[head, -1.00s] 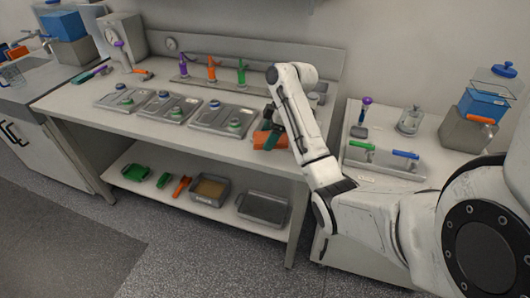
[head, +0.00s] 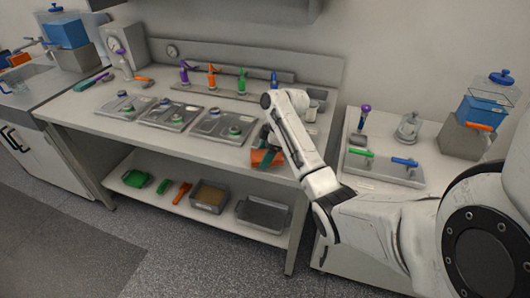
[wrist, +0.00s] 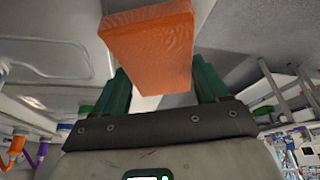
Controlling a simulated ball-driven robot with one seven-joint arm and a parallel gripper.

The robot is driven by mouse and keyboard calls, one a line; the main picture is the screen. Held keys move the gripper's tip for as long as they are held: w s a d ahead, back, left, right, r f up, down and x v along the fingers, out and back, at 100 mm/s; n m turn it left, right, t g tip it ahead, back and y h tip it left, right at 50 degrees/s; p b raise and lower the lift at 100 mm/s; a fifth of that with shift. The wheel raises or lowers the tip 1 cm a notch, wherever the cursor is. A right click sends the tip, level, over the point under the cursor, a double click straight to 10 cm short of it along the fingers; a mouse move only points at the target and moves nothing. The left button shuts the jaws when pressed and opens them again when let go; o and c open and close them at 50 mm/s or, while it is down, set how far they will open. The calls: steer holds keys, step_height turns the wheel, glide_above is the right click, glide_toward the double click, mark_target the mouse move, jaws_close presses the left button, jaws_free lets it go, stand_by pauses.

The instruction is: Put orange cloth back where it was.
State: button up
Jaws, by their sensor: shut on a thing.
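The orange cloth (head: 265,157), a block-like folded piece, is at the front right of the long bench in the head view. In the wrist view the cloth (wrist: 150,45) sticks out between the green fingers. My gripper (wrist: 160,88) is shut on it. In the head view my gripper (head: 267,147) is partly hidden by my forearm. I cannot tell from the head view whether the cloth touches the bench top (head: 120,105) or hangs above it.
Metal trays (head: 222,126) with knobs lie left of the cloth. Coloured taps (head: 212,77) stand behind. The lower shelf (head: 120,183) holds green and orange items and bins (head: 210,196). A side counter (head: 365,188) on the right bears a lever plate (head: 405,175).

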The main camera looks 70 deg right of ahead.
steer(key=shift+f, duration=0.2)
steer(key=o, duration=1)
